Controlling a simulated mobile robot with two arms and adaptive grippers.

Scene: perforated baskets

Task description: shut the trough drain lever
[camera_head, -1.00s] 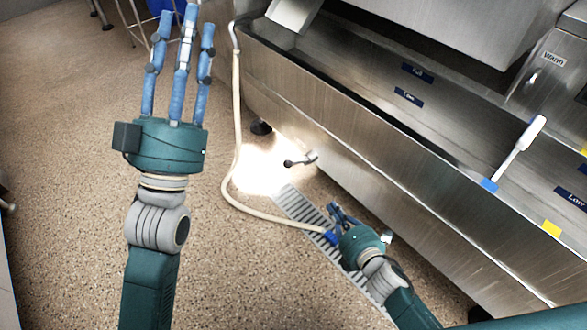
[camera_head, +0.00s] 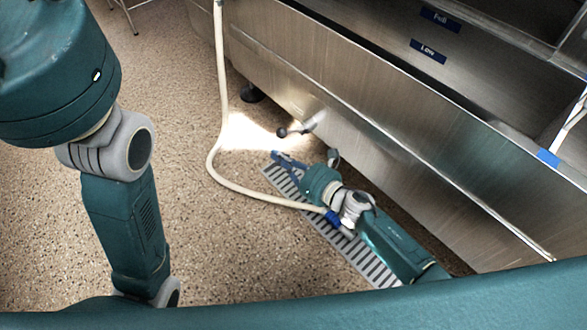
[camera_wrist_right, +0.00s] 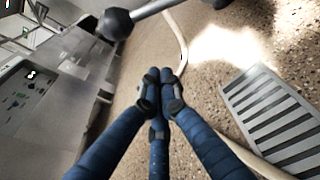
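The drain lever (camera_head: 297,128), a short metal bar with a dark ball knob, sticks out low from the front of the steel trough (camera_head: 345,120). In the right wrist view the lever's dark knob (camera_wrist_right: 115,24) is at the top, just beyond my fingertips. My right gripper (camera_head: 282,163) is low over the floor grate, below the lever in the head view. Its blue fingers are drawn together in the right wrist view (camera_wrist_right: 161,85), with nothing seen between them. A gap shows between fingers and knob. My left gripper's palm (camera_head: 55,75) is at the upper left; its fingers are out of frame.
A cream hose (camera_head: 221,110) hangs down and curves along the floor to a blue end (camera_head: 333,218) beside my right arm. A slatted grate (camera_head: 375,268) lies in the floor under that arm. A trough foot (camera_head: 251,93) stands left of the lever.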

